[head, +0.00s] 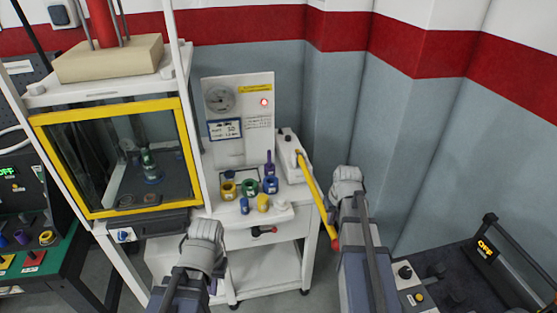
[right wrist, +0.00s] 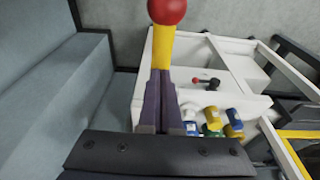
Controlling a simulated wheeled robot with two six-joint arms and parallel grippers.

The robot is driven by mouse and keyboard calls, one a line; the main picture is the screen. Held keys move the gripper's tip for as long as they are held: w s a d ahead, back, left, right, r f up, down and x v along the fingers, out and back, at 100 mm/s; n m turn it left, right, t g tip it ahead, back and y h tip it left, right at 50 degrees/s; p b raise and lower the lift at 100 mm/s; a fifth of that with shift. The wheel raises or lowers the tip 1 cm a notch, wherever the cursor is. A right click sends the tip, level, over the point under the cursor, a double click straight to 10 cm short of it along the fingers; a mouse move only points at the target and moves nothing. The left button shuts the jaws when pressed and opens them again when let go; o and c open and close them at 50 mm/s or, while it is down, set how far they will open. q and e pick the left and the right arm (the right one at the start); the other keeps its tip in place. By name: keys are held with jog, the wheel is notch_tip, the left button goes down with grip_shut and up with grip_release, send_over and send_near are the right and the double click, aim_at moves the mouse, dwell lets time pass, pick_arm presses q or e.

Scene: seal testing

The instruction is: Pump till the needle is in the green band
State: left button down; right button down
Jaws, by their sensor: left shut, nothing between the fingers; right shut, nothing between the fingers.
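The pump (head: 287,155) is a white unit at the right of a white cart. Its yellow lever (head: 313,190) slopes down to a red knob (head: 335,246) beside my right arm. The round gauge (head: 219,99) is on an upright white panel; its needle and green band are too small to read. My right gripper (right wrist: 159,90) is shut and empty, its fingertips overlapping the yellow lever below the red knob in the right wrist view; I cannot tell whether they touch. My left gripper (head: 212,287) is shut and empty, low in front of the cart and largely hidden by its wrist.
Several coloured fittings (head: 249,187) stand on the cart top below the panel. A yellow-framed test chamber (head: 120,160) is at the left. A red light (head: 264,102) shows on the panel. Grey walls close in behind and right; a black device (head: 487,250) sits at lower right.

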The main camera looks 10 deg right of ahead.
aim_at(330, 228)
jog(key=shift+s+f+b, duration=0.1)
jog(key=shift+f+b, duration=1.9)
jog(key=shift+f, duration=0.35)
jog(key=shift+r, duration=0.1)
notch_tip(330, 228, up, 13)
jog(key=p, duration=1.3)
jog(key=shift+w+r+p, duration=0.2)
jog(key=shift+w+p, duration=0.05)
jog(key=shift+p, duration=0.05)
jog(key=shift+f, duration=0.1)
jog(key=f+b, duration=1.3)
jog(key=shift+s+f+b, duration=0.2)
jog(key=shift+s+b, duration=0.05)
jog(key=shift+b, duration=0.05)
jog(key=shift+r, duration=0.1)
